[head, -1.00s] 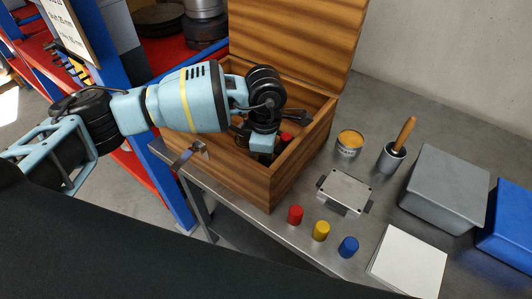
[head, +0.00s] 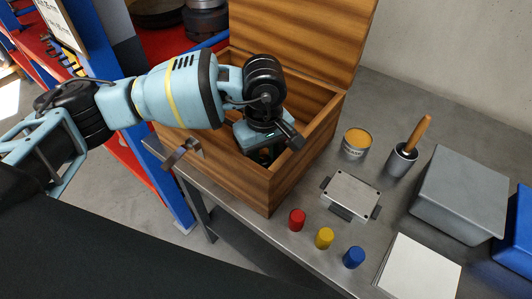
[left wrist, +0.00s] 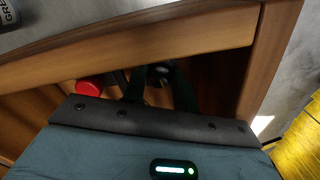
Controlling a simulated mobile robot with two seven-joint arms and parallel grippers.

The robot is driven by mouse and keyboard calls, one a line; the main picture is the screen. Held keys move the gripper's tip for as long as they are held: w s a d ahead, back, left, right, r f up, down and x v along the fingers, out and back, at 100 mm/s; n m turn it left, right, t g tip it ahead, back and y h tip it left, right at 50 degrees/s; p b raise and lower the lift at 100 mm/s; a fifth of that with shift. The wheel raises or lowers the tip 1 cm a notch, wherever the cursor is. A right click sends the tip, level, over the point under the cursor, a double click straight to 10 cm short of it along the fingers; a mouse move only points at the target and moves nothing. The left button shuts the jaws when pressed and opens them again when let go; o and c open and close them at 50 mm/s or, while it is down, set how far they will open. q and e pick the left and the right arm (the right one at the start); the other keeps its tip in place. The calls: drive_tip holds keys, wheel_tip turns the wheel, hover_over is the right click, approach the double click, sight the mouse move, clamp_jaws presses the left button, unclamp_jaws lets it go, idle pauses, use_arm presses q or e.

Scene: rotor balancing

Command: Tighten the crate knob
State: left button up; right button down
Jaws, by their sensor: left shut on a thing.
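The wooden crate (head: 232,170) stands on the bench with its lid open. My left gripper (head: 265,155) reaches down inside it. In the left wrist view, my left gripper's fingers (left wrist: 158,88) are on either side of a small dark round knob (left wrist: 158,72) at the crate floor and are shut on it. The knob is mostly hidden by the fingers, and its base does not show. A red round cap (left wrist: 90,87) is inside the crate, left of the fingers and apart from them. My right gripper is not in view.
The crate walls surround my gripper closely. Right of the crate are red (head: 297,220), yellow (head: 324,238) and blue (head: 354,257) caps, a metal box (head: 350,195), an open tin (head: 356,142), a cup with a wooden-handled tool (head: 402,160) and a grey bin (head: 460,195).

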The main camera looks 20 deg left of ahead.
sight(264, 160)
use_arm(q)
drive_tip(key=shift+m, duration=0.7)
drive_tip(key=shift+b, duration=0.3)
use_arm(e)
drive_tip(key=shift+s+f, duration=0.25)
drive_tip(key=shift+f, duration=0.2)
use_arm(q)
drive_tip(key=shift+r+m, duration=0.1)
drive_tip(key=shift+m, duration=0.2)
drive_tip(key=o, duration=1)
drive_tip(key=shift+c, duration=0.2)
drive_tip(key=shift+r, duration=3.85)
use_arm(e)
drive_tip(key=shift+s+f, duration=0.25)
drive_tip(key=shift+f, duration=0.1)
